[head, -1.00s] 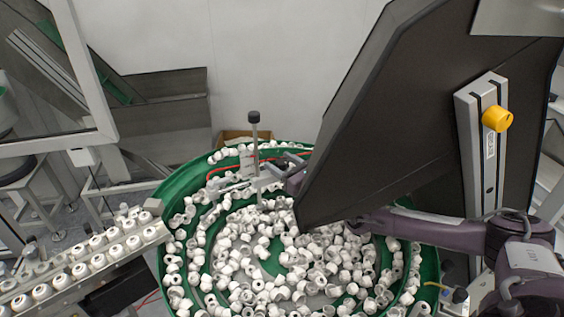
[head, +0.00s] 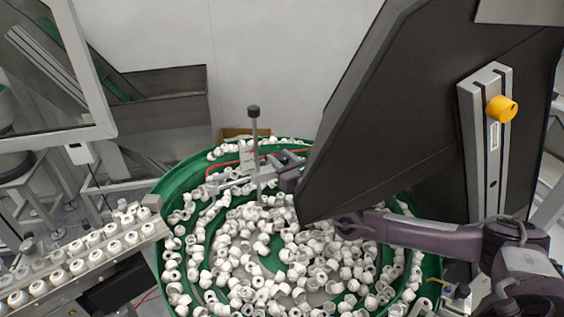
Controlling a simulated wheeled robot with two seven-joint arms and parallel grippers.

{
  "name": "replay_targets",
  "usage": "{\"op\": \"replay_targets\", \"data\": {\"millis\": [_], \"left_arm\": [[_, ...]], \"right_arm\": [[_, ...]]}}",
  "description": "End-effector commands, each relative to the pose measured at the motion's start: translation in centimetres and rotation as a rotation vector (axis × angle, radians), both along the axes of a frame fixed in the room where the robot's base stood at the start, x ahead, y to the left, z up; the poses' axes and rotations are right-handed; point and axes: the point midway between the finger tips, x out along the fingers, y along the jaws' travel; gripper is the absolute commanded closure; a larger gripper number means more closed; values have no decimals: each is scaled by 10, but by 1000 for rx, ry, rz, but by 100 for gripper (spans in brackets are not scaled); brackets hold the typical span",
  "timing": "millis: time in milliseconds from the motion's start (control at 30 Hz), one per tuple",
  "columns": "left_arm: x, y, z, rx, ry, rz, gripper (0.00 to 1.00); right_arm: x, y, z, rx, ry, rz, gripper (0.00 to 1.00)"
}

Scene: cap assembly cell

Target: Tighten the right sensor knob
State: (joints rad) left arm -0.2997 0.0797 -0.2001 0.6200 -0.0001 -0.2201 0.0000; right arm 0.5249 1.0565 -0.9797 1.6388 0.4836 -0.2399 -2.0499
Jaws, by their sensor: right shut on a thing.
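My right gripper (head: 277,163) reaches from behind the dark panel to the sensor bracket (head: 240,181) over the far part of the green bowl. It is shut at the bracket's right end, on what appears to be the right sensor knob. The knob itself is too small and covered by the fingers to make out. An upright post (head: 255,135) with a black top stands beside the gripper, just to its left. My left gripper is not in view.
The green bowl (head: 172,187) is full of white caps (head: 262,250). A large dark panel (head: 390,110) with a yellow knob (head: 501,109) hides part of my right arm. A rail with rows of caps (head: 98,262) runs in at the left.

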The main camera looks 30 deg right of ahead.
Motion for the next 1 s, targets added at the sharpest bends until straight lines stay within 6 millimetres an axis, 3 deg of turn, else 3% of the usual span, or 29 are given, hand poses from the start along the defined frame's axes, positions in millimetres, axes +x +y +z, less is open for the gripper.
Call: {"op": "replay_targets", "data": {"millis": [500, 1000], "left_arm": [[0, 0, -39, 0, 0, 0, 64], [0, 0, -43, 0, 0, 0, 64]], "right_arm": [[0, 1, -2, 4, -2, -290, 89], [0, -1, 1, 0, -2, -332, 89]]}}
